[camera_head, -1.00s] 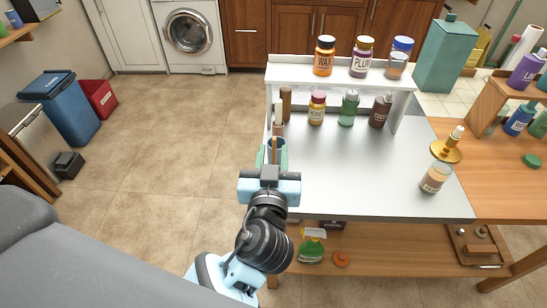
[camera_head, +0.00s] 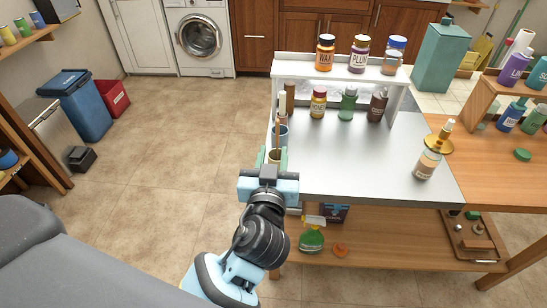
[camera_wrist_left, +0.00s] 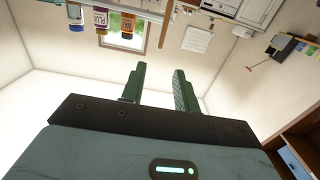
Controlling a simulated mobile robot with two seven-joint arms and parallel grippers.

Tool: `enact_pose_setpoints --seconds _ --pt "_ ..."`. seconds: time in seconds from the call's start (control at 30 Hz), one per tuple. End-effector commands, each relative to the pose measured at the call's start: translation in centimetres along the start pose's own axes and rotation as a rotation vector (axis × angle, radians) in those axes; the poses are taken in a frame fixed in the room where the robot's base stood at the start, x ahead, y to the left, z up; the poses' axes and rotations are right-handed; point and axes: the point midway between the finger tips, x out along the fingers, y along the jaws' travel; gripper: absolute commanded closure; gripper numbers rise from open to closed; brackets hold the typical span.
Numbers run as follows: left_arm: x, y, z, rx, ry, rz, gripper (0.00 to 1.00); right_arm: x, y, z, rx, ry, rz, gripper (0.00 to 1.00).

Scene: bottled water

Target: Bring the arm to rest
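My left arm rises from the bottom middle of the head view. Its gripper (camera_head: 268,158) is at the left end of the metal-topped bench (camera_head: 350,175), partly hiding the cups there. In the left wrist view the two green fingers of the left gripper (camera_wrist_left: 160,85) stand apart with nothing held between them. My right gripper is in neither view.
Cups holding stick-like things (camera_head: 281,133) stand at the bench's left edge. Several bottles line the white shelf (camera_head: 300,65) and the space below. A pale bottle (camera_head: 428,163) stands at the right, near a brass dish (camera_head: 439,144).

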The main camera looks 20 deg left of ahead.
Motion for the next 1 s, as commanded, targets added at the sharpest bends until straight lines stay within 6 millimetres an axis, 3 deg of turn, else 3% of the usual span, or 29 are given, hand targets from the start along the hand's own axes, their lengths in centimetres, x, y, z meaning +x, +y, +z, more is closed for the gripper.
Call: enact_pose_setpoints --seconds 0.67,0.77,0.87,1.0 --pt "-0.1 -0.3 0.5 0.002 -0.016 -0.003 0.69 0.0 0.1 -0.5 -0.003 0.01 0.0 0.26" --pt "-0.9 -1.4 2.6 0.014 -0.091 -0.018 0.69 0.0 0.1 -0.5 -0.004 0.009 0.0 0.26" --pt "-2.8 -3.7 6.8 0.042 -0.24 -0.04 0.69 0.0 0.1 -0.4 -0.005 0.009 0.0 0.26" --pt "-7.6 -7.5 13.5 0.102 -0.519 -0.053 0.69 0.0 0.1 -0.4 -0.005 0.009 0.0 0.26"
